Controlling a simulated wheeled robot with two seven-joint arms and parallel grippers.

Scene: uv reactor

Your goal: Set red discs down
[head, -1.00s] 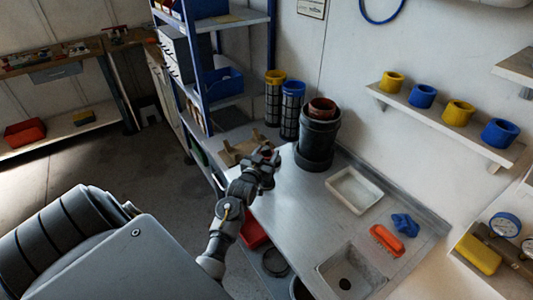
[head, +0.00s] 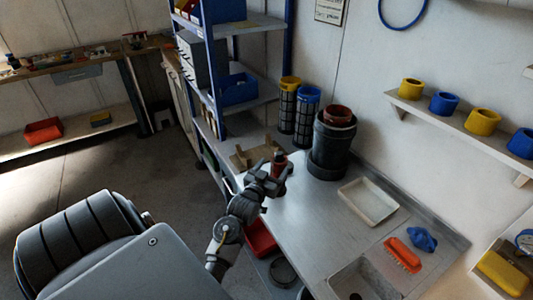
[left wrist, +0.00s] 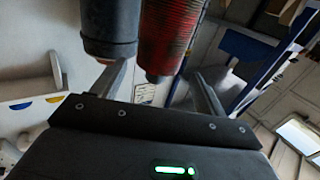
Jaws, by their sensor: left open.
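The red discs (head: 280,161) show as a small upright red stack with a dark top on the grey bench, left of the black reactor vessel (head: 330,148). In the left wrist view the red ribbed stack (left wrist: 168,38) shows between and beyond the finger ends, and a dark cylinder (left wrist: 110,28) stands beside it. My left gripper (head: 272,175) is open just in front of the stack. It also shows open in the left wrist view (left wrist: 162,84). I cannot tell whether a finger touches the stack. My right gripper is not in view.
A wooden stand (head: 250,153) lies behind the gripper. A yellow-topped cartridge (head: 288,105) and a blue-topped cartridge (head: 307,115) stand at the back. A white tray (head: 367,202), orange brush (head: 403,254) and sink lie to the right. Bench in front of the vessel is clear.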

